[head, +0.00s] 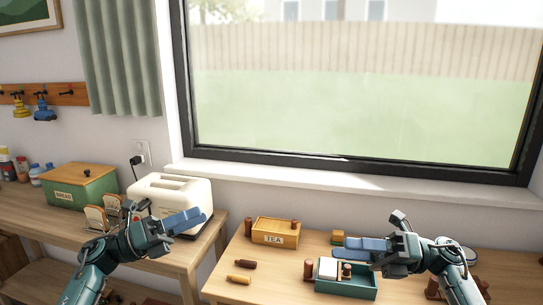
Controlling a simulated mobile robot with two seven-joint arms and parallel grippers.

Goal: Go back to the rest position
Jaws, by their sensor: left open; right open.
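My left gripper (184,222) is at the lower left, in front of the cream toaster (170,190), with its blue fingers pointing right. It is open and I see nothing in it. My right gripper (362,249) is at the lower right, above the right table (226,270), with its blue fingers pointing left over the back of a teal tray (347,288). It is open and looks empty; whether its fingers touch anything below is hard to tell. Both arms come in from the bottom edge.
A green bread box (79,187) and a toast rack (97,219) stand on the left table. A wooden tea box (275,232) and small brown pieces (239,279) lie on the right table. The tray holds a white block and brown cylinders. A window sill (330,181) runs behind.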

